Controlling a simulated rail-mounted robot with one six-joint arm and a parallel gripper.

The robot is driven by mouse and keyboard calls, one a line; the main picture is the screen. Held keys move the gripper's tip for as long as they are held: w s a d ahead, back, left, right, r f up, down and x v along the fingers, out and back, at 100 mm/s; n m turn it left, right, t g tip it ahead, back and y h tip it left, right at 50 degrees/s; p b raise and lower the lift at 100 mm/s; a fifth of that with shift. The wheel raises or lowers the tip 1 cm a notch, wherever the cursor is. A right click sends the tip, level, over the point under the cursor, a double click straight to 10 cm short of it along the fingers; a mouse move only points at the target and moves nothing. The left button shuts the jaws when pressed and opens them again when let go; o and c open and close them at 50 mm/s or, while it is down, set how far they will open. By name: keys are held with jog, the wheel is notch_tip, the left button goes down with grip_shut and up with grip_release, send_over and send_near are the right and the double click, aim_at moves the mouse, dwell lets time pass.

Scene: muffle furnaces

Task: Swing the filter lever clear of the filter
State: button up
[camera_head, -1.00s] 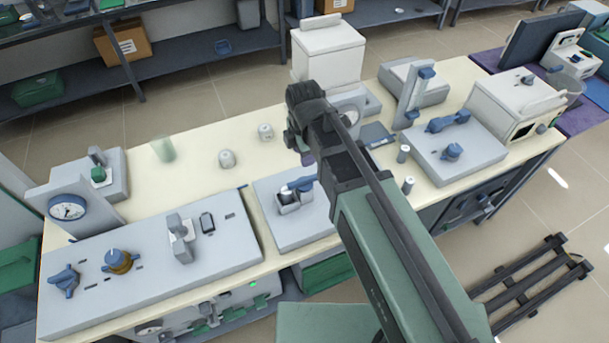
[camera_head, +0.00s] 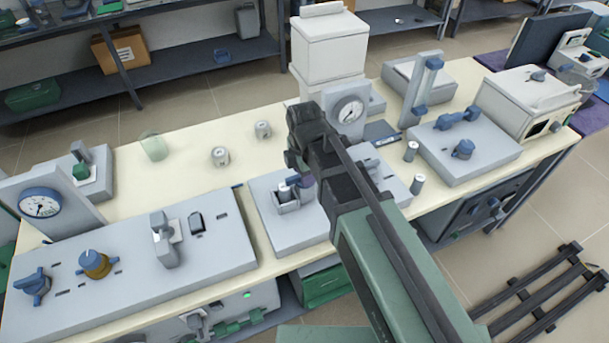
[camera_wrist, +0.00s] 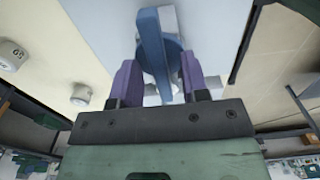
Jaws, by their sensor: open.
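The filter lever (camera_wrist: 152,45) is a blue bar on a blue round hub, seen close up in the wrist view. My gripper (camera_wrist: 158,62) is open, with one purple finger on each side of the lever. A gap shows beside the right finger; whether the left finger touches the lever is unclear. In the head view the filter (camera_head: 289,194) is a small grey holder with a pale cylinder on the middle grey block (camera_head: 285,232). My gripper (camera_head: 306,180) is low over its right side. My arm hides part of the block and most of the lever there.
A left panel (camera_head: 130,275) carries blue and orange knobs and a switch. Two small white pots (camera_head: 220,156) and a glass beaker (camera_head: 153,146) stand behind. A gauge (camera_head: 349,110) is behind my wrist; two small cylinders (camera_head: 411,151) stand to the right.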

grip_shut()
jog(key=m, duration=1.3)
jog(key=shift+m, duration=2.5)
